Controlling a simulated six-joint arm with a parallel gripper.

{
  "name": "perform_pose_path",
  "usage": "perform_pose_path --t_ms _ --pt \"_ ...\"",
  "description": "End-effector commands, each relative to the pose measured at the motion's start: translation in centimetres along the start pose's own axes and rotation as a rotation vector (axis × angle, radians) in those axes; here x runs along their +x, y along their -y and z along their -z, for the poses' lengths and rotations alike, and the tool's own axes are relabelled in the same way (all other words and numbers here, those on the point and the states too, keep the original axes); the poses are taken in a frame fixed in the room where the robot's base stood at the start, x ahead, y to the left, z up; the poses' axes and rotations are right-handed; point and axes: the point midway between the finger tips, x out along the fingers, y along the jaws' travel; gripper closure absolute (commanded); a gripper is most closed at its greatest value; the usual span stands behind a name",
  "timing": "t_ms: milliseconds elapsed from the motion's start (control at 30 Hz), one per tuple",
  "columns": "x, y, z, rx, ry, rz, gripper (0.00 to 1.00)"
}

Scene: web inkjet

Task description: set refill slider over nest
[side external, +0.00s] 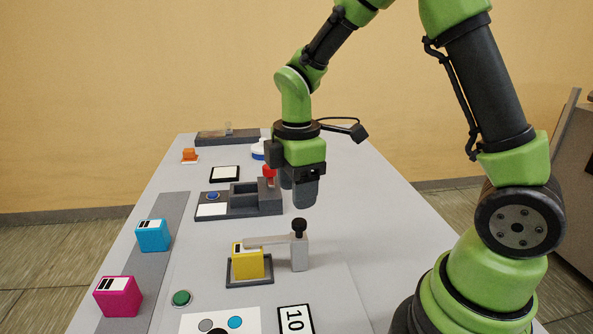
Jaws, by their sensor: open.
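A yellow cartridge (247,263) with a black-and-white label stands in a dark square nest (232,284) at the front middle of the table. A grey slider (299,253) with a black knob (299,228) on its post stands just right of it. The slider's flat arm (265,242) reaches left to the cartridge's top; I cannot tell whether they touch. My gripper (300,205) points down, open and empty, above and behind the black knob. Its fingers partly overlap each other in this view.
A dark grey fixture (240,207) with a red knob (269,170) and blue button (212,195) lies behind, close to my gripper. Cyan (153,235) and magenta (119,297) cartridges stand on the left strip. A green button (181,298) and "10" card (295,319) are in front.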

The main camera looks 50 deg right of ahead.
Motion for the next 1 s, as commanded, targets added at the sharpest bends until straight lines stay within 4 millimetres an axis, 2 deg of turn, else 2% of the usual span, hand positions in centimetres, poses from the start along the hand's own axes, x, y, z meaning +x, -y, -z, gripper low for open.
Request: perform_pose_path --t_ms 100,233,667,767,867,1000 --pt "-2.1 -0.1 0.1 0.0 -0.002 -0.005 0.46" --pt "-3.4 0.0 0.1 0.0 -0.002 -0.002 0.46" --pt "-4.0 0.1 0.0 0.013 -0.005 -0.005 0.46" --pt "-5.3 0.8 -0.1 0.089 -0.033 -0.032 0.46" --pt "-7.5 2.3 -0.3 0.252 -0.097 -0.079 0.46" --pt "-10.9 5.6 -1.1 0.562 -0.239 -0.135 0.46"
